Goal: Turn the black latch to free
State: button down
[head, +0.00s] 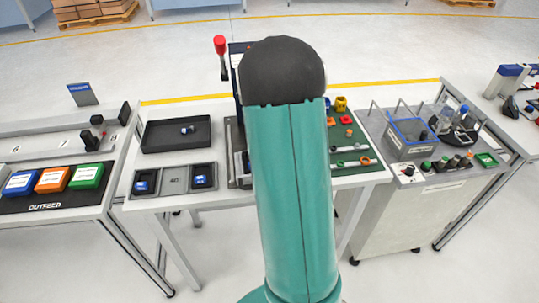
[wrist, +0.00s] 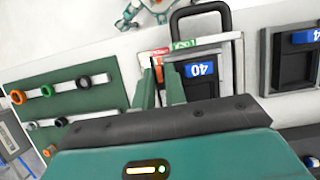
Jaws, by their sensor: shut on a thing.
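In the wrist view my gripper (wrist: 158,82) reaches to a white strip with a red label (wrist: 153,54) and a green label (wrist: 182,45). The label words are too small to read. In the head view my own arm covers this spot, so the gripper and latch are hidden there.
A green board with colored rings (wrist: 62,88) lies to the left. In the head view a black tray (head: 176,134) and a red-knobbed lever (head: 220,45) stand left of my arm.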

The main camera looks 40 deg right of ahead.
jog(key=c, duration=1.4)
grip_release()
jog(key=shift+c, duration=0.2)
jog(key=shift+r, duration=0.6)
jog(key=s+a+r, duration=0.8)
jog(key=s+r, duration=0.3)
jog(key=r, duration=0.1)
jog(key=shift+s, duration=0.25)
